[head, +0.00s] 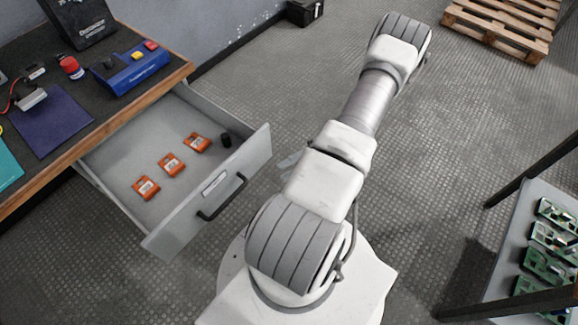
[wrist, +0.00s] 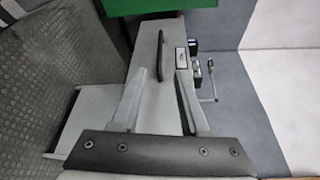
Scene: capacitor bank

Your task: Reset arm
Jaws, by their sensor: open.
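My gripper (wrist: 158,78) is in the wrist view with its two pale fingers apart and nothing held between them. Ahead of the fingers is a grey panel with a black bar handle (wrist: 161,56) and a small label. I cannot tell whether a finger touches it. In the head view my arm (head: 365,105) reaches up from the base to a raised elbow. The gripper is mostly hidden behind the arm there. The open drawer (head: 165,232) is left of the arm, with a black handle (head: 222,197) on its front.
Three orange parts (head: 170,165) and a black cylinder (head: 226,140) lie in the drawer. The workbench (head: 105,118) is at left. A rack with green circuit boards (head: 553,237) stands at right, a pallet (head: 505,22) at top right. Floor between is clear.

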